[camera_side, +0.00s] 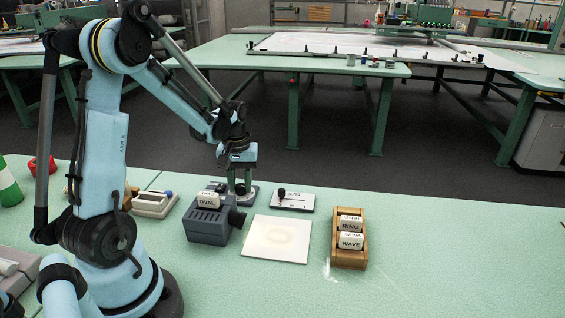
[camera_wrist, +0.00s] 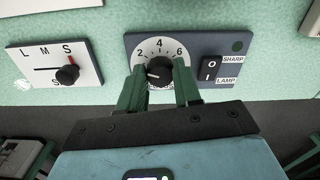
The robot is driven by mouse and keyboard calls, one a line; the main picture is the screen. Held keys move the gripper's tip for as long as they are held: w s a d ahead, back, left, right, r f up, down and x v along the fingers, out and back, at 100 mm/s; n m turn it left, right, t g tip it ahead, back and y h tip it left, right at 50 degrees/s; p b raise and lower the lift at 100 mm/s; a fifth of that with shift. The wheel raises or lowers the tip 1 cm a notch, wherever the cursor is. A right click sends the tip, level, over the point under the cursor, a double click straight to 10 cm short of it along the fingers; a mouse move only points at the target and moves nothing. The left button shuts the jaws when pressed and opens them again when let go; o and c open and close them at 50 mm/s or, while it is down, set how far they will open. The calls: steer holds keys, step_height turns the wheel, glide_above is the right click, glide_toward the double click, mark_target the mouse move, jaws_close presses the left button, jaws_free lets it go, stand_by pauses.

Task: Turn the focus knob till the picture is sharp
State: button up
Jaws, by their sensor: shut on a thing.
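The focus knob (camera_wrist: 159,72) is black, on a dark dial panel (camera_wrist: 196,47) with 2, 4 and 6 visible. Its white mark points left, below the 2. My gripper (camera_wrist: 160,70) is shut on it, one green finger on each side; they hide the lower dial. In the side view my gripper (camera_side: 240,182) reaches down to this panel behind the grey projector (camera_side: 207,231). An OVAL block (camera_side: 208,200) sits on the projector. The white screen (camera_side: 277,239) shows only a faint, blurred pale yellowish patch. The round light (camera_wrist: 237,45) above SHARP looks dark green.
Right of the knob is a LAMP rocker switch (camera_wrist: 212,69). A white L-M-S panel (camera_wrist: 41,62) with a black knob stands left of it in the wrist view. A wooden rack (camera_side: 361,257) holds RING and WAVE blocks. The green table (camera_side: 460,250) is clear at right.

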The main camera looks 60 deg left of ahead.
mark_target(240, 186)
steer(key=shift+m, duration=2.1)
steer(key=o, duration=1)
steer(key=shift+o, duration=0.2)
steer(key=shift+r, duration=0.1)
step_height(240, 186, up, 12)
